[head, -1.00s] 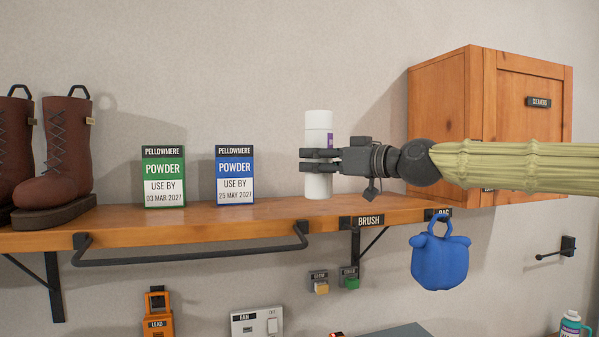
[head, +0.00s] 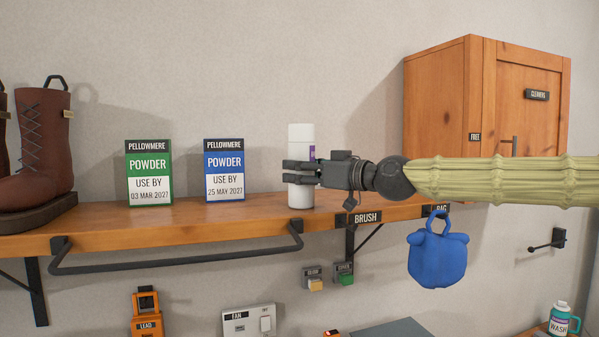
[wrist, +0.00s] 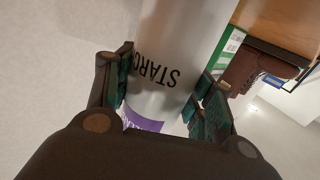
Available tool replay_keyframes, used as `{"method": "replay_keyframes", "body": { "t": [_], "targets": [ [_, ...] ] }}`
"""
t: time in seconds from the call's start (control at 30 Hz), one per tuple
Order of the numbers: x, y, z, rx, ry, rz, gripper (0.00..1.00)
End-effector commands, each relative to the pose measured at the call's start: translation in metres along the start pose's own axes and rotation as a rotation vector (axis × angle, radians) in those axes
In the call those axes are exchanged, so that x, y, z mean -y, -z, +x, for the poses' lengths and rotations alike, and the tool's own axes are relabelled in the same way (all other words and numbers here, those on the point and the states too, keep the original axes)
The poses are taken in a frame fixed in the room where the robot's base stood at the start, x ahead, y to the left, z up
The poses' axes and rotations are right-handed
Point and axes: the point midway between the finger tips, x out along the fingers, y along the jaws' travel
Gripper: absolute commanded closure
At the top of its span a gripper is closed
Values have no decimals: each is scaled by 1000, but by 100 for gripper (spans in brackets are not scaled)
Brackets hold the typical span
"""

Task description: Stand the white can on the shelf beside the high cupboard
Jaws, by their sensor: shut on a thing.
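The white can (head: 301,140) is upright over the right part of the wooden shelf (head: 180,221). In the head view its lower end is at the shelf's top surface; I cannot tell for certain whether it touches. My gripper (head: 300,172) reaches in from the right and is shut on the can around its lower half. In the wrist view the can (wrist: 178,60) sits between both fingers, with "STARC" lettering and a purple patch showing. The high cupboard (head: 435,103) is wooden, on the wall to the right of the can, partly behind my arm.
A blue powder box (head: 224,170) and a green powder box (head: 149,172) stand left of the can. Brown boots (head: 42,145) stand farther left. A black rail (head: 180,262) runs below the shelf front. A blue bag (head: 437,258) hangs right. Shelf between blue box and can is clear.

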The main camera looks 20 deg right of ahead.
Motion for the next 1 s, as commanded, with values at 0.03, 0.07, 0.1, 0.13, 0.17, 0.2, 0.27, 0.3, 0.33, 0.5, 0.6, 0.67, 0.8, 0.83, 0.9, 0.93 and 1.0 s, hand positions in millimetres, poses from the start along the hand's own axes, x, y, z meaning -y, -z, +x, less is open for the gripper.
{"method": "replay_keyframes", "body": {
  "t": [0.03, 0.07, 0.1, 0.13, 0.17, 0.2, 0.27, 0.3, 0.33, 0.5, 0.6, 0.67, 0.8, 0.83, 0.9, 0.93, 1.0],
  "targets": [
    [1, 1, 0, -1, 1, -1, 84],
    [1, 1, 1, -1, 1, -1, 84],
    [1, 1, 1, -1, 2, -1, 84],
    [1, 0, 1, -1, 2, -1, 84],
    [1, -1, 1, -1, 2, -1, 84],
    [2, -2, 2, -1, 3, -1, 84],
    [2, -3, 2, -1, 3, -1, 84],
    [2, -3, 2, 1, 3, 0, 40],
    [2, -3, 2, 1, 3, 0, 34],
    [2, -3, 2, 1, 4, 0, 25],
    [2, -2, 2, 1, 4, 0, 25],
    [2, -2, 2, 1, 4, 0, 25],
    [2, 1, 2, 1, 4, 0, 25],
    [2, 2, 2, 1, 4, 0, 25],
    [1, -1, 0, 0, 7, 1, 25],
    [1, -2, -2, 0, 9, 1, 25],
    [1, -2, -4, -2, 15, 1, 25]
  ]
}}
